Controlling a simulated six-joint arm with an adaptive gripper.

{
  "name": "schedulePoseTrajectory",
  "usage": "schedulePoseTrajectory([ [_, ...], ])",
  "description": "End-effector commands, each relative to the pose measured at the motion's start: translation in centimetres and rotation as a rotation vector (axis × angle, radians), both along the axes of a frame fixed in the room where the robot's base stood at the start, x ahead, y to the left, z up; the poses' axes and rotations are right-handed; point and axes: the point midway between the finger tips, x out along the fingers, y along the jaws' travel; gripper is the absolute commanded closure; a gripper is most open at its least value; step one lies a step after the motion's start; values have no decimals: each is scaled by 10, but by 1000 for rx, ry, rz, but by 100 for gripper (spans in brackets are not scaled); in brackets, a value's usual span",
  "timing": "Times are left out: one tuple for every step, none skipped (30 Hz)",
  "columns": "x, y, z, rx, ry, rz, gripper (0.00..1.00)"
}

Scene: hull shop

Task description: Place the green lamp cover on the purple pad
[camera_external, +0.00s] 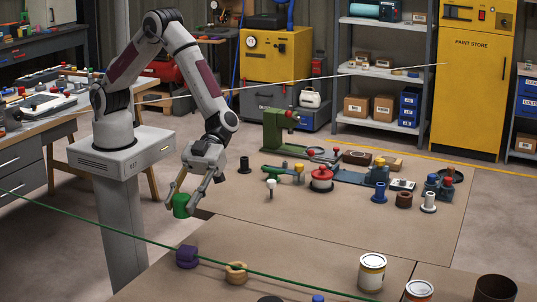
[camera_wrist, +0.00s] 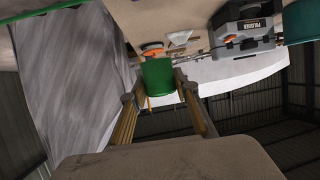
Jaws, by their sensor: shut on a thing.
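The green lamp cover (camera_external: 181,205) is a short green cylinder held at the end of my arm. My gripper (camera_external: 183,196) is shut on it, above the left edge of the work tables. In the wrist view the lamp cover (camera_wrist: 158,78) sits between the two fingers of my gripper (camera_wrist: 157,88). A low, dark purple thing (camera_external: 187,258), the only one I see that fits the purple pad, lies on the near table, below the lamp cover and apart from it. I cannot clearly make out the pad in the wrist view.
A green line (camera_external: 110,231) crosses the external view in front of the near table. A wooden ring-like piece (camera_external: 236,273) stands right of the purple thing. Paint tins (camera_external: 372,272) stand farther right. A polisher case (camera_wrist: 243,30) shows in the wrist view.

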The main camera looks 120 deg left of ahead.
Motion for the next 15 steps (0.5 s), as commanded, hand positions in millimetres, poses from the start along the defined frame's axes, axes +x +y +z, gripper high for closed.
schedulePoseTrajectory([
  [0, 0, -5, 1, 3, 0, 85],
  [0, 0, -9, 1, 3, 0, 85],
  [0, 0, -13, 1, 3, 1, 85],
  [0, 0, -17, 0, 4, 2, 85],
  [0, 0, -21, 0, 4, 2, 85],
  [0, 0, -27, 1, 3, 0, 85],
  [0, 0, -31, 1, 3, 0, 85],
  [0, 0, -35, 2, 3, 1, 85],
  [0, 0, -40, 2, 3, 1, 85],
  [0, 0, -44, 2, 3, 1, 85],
  [0, 0, -47, 1, 3, 2, 85],
  [0, 0, -50, 1, 2, 2, 85],
  [0, 0, -52, 1, 2, 2, 85],
  [0, 0, -54, 1, 1, 1, 85],
  [0, 0, -56, 1, 0, 1, 85],
])
